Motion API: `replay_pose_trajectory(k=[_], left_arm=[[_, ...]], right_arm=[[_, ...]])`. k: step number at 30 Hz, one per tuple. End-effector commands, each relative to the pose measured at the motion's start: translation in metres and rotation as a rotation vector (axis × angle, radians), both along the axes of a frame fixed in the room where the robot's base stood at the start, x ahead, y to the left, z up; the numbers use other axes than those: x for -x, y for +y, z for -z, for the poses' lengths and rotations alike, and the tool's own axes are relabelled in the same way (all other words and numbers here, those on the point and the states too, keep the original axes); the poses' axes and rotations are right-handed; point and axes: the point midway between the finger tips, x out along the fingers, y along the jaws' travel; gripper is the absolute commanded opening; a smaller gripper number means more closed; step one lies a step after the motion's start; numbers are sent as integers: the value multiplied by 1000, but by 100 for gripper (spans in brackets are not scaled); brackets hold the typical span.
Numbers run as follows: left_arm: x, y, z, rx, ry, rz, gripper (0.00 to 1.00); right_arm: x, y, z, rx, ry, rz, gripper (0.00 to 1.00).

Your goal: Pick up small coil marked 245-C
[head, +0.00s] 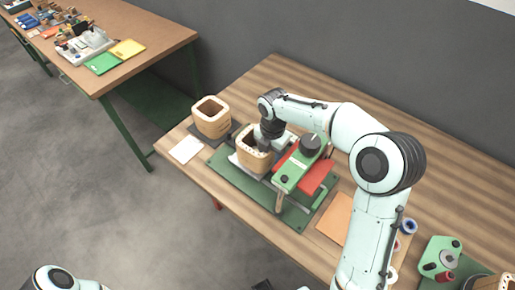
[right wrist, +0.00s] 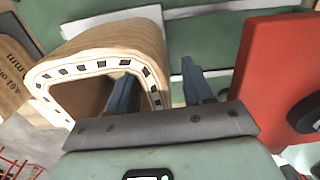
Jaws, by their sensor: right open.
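A pale wooden coil (head: 252,160) with a square opening sits on the green fixture; in the right wrist view the coil (right wrist: 105,60) shows a rim with dark slots. No 245-C mark is readable on it. My right gripper (head: 265,143) is at this coil, its fingers mostly hidden in the head view. In the right wrist view my open gripper (right wrist: 160,75) has one finger at the coil's opening and the other outside its right wall. A second coil (head: 211,118) stands at the left; in the right wrist view its side (right wrist: 12,75) bears partly cut-off print.
A green press-like fixture (head: 300,165) with a red part (head: 318,178) stands close right of the coil. A white card (head: 186,150) and orange sheet (head: 336,218) lie on the wooden table (head: 270,75). Another table (head: 140,30) holds assorted parts at the upper left.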

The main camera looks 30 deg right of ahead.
Motion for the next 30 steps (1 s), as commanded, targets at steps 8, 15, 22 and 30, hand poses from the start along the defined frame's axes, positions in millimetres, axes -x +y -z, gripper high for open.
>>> replay_pose_trajectory(k=[8, 15, 22, 30], left_arm=[[0, 0, 0, 0, 0, 0, 43], [0, 0, 0, 0, 0, 0, 43], [-1, 0, -1, 0, -1, 0, 43], [-3, 0, -7, 0, -3, 0, 43]], right_arm=[[0, 0, -1, 0, 0, 0, 9], [-1, 0, -2, 0, -4, 0, 0], [-1, 0, -7, 0, -5, 0, 0], [-2, 0, -40, 2, -8, -1, 0]])
